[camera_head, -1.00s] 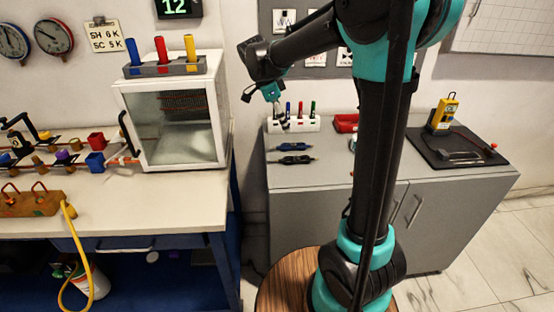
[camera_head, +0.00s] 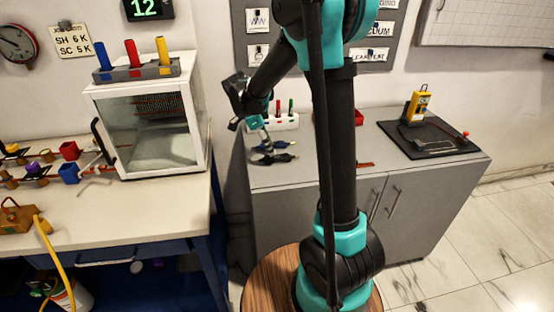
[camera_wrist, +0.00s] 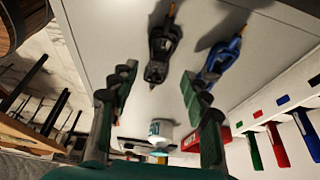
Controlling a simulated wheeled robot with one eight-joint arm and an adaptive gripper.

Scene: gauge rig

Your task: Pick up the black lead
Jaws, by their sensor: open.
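The black lead (camera_wrist: 160,47) lies on the grey cabinet top, near the upper middle of the wrist view. A blue lead (camera_wrist: 222,60) lies to its right, apart from it. My gripper (camera_wrist: 157,84) is open and empty, its fingers spread to left and right below the black lead in the picture. In the head view my gripper (camera_head: 262,138) hangs low above the cabinet top, close to the black lead (camera_head: 276,158) and the blue lead (camera_head: 277,146). It partly covers their left ends. The gap between fingertips and black lead is hard to judge.
A white rack (camera_head: 286,122) with coloured pens stands behind the leads. A red bin (camera_head: 359,118) and a black mat (camera_head: 450,150) with a yellow meter (camera_head: 418,103) are to the right. A white-and-teal round object (camera_wrist: 160,130) shows between my fingers. A glass-fronted box (camera_head: 150,140) stands left.

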